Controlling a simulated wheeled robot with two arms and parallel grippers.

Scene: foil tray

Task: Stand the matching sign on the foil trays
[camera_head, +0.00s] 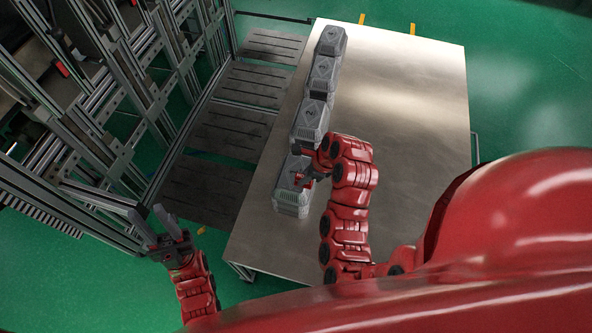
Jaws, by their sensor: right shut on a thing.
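Several grey foil trays stand in a row along the left side of the metal table. The far one (331,41), the second (322,74) and the third (310,118) sit close together. The nearest foil tray (292,200) sits apart, with a wider gap behind it. My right gripper (302,180) reaches over this nearest tray from its right side and is shut on it; the exact contact is small and partly hidden by my wrist. My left gripper (150,218) is open and empty, off the table to the left. I see no sign that I can make out.
The metal table (410,100) is bare to the right of the tray row. Dark slatted panels (235,130) lie along its left side, with a metal frame rack (110,90) beyond. Green floor surrounds the table.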

